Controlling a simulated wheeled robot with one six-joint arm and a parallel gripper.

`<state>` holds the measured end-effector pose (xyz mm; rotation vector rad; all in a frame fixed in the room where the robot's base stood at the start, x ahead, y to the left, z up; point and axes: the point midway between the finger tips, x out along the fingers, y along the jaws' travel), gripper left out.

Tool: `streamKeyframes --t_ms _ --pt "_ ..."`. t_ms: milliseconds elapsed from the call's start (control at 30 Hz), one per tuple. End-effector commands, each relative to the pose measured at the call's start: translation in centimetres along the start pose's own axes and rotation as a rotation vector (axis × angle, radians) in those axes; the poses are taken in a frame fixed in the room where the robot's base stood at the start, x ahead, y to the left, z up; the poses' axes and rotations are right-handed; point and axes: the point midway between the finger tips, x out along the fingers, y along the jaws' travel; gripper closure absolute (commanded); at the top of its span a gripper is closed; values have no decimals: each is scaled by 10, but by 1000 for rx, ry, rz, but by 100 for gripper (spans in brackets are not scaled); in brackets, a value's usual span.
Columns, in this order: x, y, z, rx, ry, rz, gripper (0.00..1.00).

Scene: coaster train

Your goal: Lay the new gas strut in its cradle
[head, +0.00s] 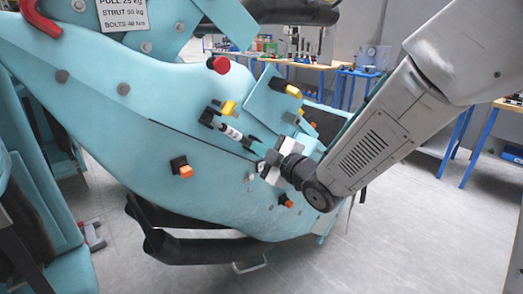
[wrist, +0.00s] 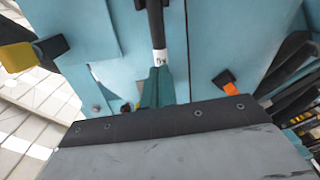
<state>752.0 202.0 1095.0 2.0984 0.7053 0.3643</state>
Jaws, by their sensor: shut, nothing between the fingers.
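A slim strut (head: 231,132) with a pale section lies along the teal coaster body, its upper end at a black bracket (head: 208,117). In the wrist view the strut (wrist: 155,22) is a dark rod with a white marked band at its near end. My gripper (head: 257,148) is at the strut's lower right end. In the wrist view its teal fingers (wrist: 157,75) are together just below the white band, with nothing between them. I cannot tell whether they touch the strut. The strut's lower end is hidden, and I cannot make out which fitting is the cradle.
Yellow-tipped clamps (head: 228,107) and orange-tipped clamps (head: 184,171) stick out of the teal body (head: 130,130) around the gripper. A red knob (head: 218,65) stands above. A teal seat (head: 50,240) is at lower left. Workbenches (head: 365,73) stand behind; grey floor is clear at lower right.

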Motion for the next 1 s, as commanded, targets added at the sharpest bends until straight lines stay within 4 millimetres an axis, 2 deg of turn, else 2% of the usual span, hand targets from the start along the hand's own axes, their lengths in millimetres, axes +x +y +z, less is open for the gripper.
streamKeyframes --t_ms 300,500,1000 --pt "37 -1 0 1 1 -2 100" --pt "52 0 0 1 1 -1 100" --pt "55 0 0 1 1 -1 100"
